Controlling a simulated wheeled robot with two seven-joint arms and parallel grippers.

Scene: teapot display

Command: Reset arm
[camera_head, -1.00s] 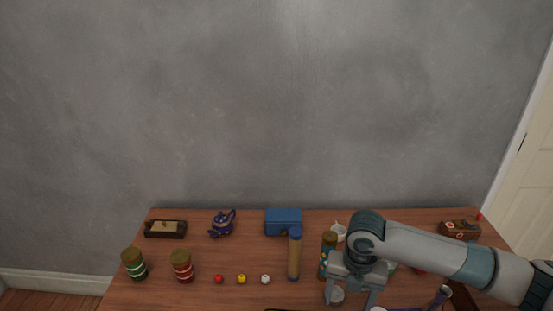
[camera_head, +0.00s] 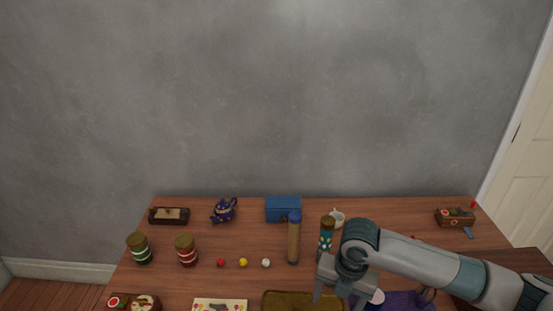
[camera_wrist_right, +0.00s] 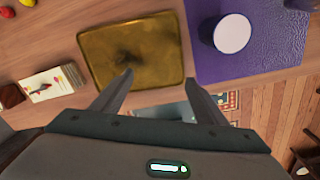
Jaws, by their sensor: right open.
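My right gripper (camera_head: 338,291) is over the front of the wooden table. In the right wrist view its two fingers (camera_wrist_right: 158,80) are spread apart with nothing between them. They point toward the front edge of a brass-coloured tray (camera_wrist_right: 132,48), which also shows partly in the head view (camera_head: 283,301). A purple mat (camera_wrist_right: 260,62) lies to the right, with a round white-topped object (camera_wrist_right: 232,33) on it. My left gripper is not in view.
A blue teapot (camera_head: 223,211), a blue box (camera_head: 284,208) and a white cup (camera_head: 338,217) stand at the back. Two tall cylinders (camera_head: 293,240) (camera_head: 326,240) stand left of my right arm. Two jars (camera_head: 139,248) (camera_head: 186,250) and small balls (camera_head: 243,262) are further left.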

